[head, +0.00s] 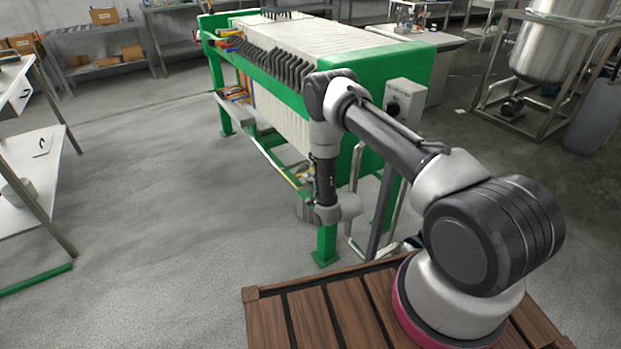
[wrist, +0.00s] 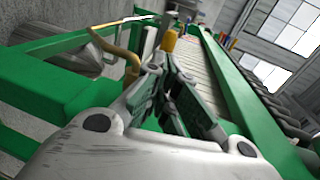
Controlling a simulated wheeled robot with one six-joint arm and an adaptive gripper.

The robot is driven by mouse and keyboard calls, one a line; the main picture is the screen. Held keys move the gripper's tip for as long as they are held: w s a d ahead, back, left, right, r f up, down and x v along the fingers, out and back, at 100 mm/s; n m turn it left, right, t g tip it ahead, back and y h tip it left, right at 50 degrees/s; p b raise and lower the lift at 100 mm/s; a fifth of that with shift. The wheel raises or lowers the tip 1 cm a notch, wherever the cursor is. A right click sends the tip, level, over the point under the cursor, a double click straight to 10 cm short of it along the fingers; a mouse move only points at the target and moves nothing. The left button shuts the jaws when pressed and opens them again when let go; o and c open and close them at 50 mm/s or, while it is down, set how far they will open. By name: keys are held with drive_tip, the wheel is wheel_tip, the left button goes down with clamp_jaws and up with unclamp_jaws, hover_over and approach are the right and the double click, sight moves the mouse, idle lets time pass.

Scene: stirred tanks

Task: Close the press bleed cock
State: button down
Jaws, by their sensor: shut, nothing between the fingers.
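The filter press (head: 300,40) has a green frame and a long stack of pale plates, and stands in front of my base. In the wrist view its green frame (wrist: 60,85) runs along the left. My gripper (wrist: 172,62) is shut with nothing between its fingers, beside the press's side. A small yellow piece (wrist: 169,41) shows just beyond the fingertips; it may be part of the bleed cock, but I cannot tell whether it touches them. A brass-coloured bent pipe (wrist: 118,48) is to the left. The cock's handle position is not clear. In the head view my arm hides the gripper.
Green rails, a press leg (head: 327,245) and pipes stand close around my wrist. A grey control box (head: 404,103) is on the press end. A shelf rack (head: 30,180) stands at the left, a steel tank (head: 560,45) at the right. Floor at left is clear.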

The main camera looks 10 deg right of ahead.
drive_tip(key=shift+w+a+m+h, duration=0.15)
drive_tip(key=shift+a+m+h, duration=0.2)
drive_tip(key=shift+m+h, duration=0.45)
drive_tip(key=w+m+h, duration=0.1)
drive_tip(key=m+h, duration=0.1)
drive_tip(key=h, duration=0.1)
drive_tip(key=w+a+m+g+h, duration=0.1)
drive_tip(key=m+h, duration=0.2)
drive_tip(key=w+a+m+h, duration=0.1)
drive_tip(key=m+h, duration=0.1)
drive_tip(key=h, duration=0.2)
drive_tip(key=shift+g, duration=0.3)
drive_tip(key=w+m+h, duration=0.1)
drive_tip(key=w+m+g+h, duration=0.2)
drive_tip(key=shift+w+d, duration=0.15)
drive_tip(key=shift+d, duration=0.1)
drive_tip(key=shift+w+d+r, duration=0.1)
drive_tip(key=shift+w+d, duration=0.15)
idle(0.3)
